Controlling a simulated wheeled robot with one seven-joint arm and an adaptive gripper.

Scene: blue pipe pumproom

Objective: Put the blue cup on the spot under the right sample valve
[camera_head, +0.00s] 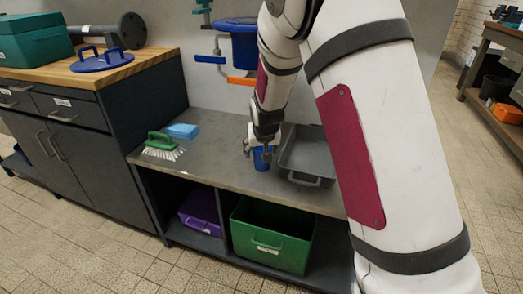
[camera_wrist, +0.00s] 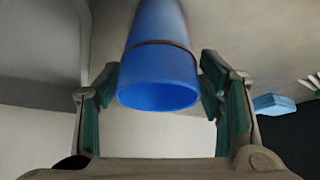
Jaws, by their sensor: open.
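The blue cup (camera_head: 261,159) stands on the grey bench, partly hidden by my gripper (camera_head: 262,146). In the wrist view the cup (camera_wrist: 158,60) shows large, its open end facing the camera and a thin dark band around it. My gripper (camera_wrist: 161,80) is open, with one green-padded finger on each side of the cup. Narrow gaps show between the cup and the fingers. Above the bench, a blue handle (camera_head: 210,59) and an orange handle (camera_head: 241,81) show by a blue vessel (camera_head: 238,47). I cannot make out the right sample valve or its spot; my arm covers part of that area.
A grey tray (camera_head: 308,151) stands just right of the cup. A green brush (camera_head: 161,143) and a blue sponge (camera_head: 183,131) lie on the bench (camera_head: 215,155) at left. The bench between brush and cup is clear. Purple (camera_head: 201,211) and green (camera_head: 270,236) bins are below.

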